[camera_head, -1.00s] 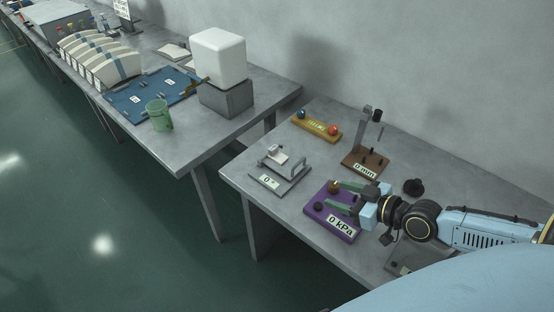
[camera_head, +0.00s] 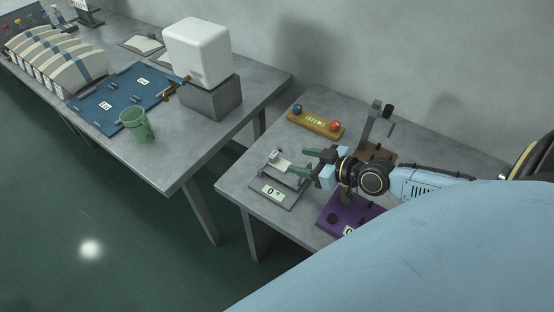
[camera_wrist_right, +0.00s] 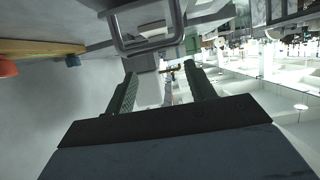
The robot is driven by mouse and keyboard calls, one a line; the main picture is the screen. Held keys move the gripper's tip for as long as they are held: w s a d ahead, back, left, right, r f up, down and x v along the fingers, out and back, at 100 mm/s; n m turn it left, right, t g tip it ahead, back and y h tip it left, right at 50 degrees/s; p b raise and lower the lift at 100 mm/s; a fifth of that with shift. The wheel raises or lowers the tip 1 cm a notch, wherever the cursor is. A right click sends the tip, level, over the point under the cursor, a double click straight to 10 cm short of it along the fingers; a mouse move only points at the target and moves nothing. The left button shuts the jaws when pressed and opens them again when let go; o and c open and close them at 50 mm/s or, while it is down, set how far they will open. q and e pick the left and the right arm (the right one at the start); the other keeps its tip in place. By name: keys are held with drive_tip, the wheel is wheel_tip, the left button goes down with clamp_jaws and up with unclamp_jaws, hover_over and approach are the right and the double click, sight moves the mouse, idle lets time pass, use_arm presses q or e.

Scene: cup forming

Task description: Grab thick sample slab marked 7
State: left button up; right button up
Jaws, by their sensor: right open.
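A small pale slab (camera_head: 281,165) lies on the grey test fixture (camera_head: 265,197) labelled "0 °" on the near table. No 7 can be read on it from here. My right gripper (camera_head: 304,161) is open, its green fingers pointing left at the fixture's right side, close to the slab. In the right wrist view, the open fingers (camera_wrist_right: 161,75) have a pale block (camera_wrist_right: 151,90) showing between them, apparently the slab; contact cannot be told. A grey metal bar handle (camera_wrist_right: 148,28) is just beyond the fingertips. My left gripper is not in view.
A purple "kPa" plate (camera_head: 340,215) is below my right arm. A brown stand (camera_head: 377,152) is behind it, and a yellow bar with balls (camera_head: 316,122) at the back. The left table holds a blue tray (camera_head: 93,107), green cup (camera_head: 137,125) and white block (camera_head: 198,53).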

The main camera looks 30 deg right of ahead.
sight(273, 153)
drive_tip(key=b+x, duration=0.1)
drive_tip(key=x, duration=0.8)
drive_tip(key=shift+c, duration=0.4)
drive_tip(key=c, duration=1.1)
drive_tip(key=shift+o, duration=0.2)
drive_tip(key=shift+r, duration=0.15)
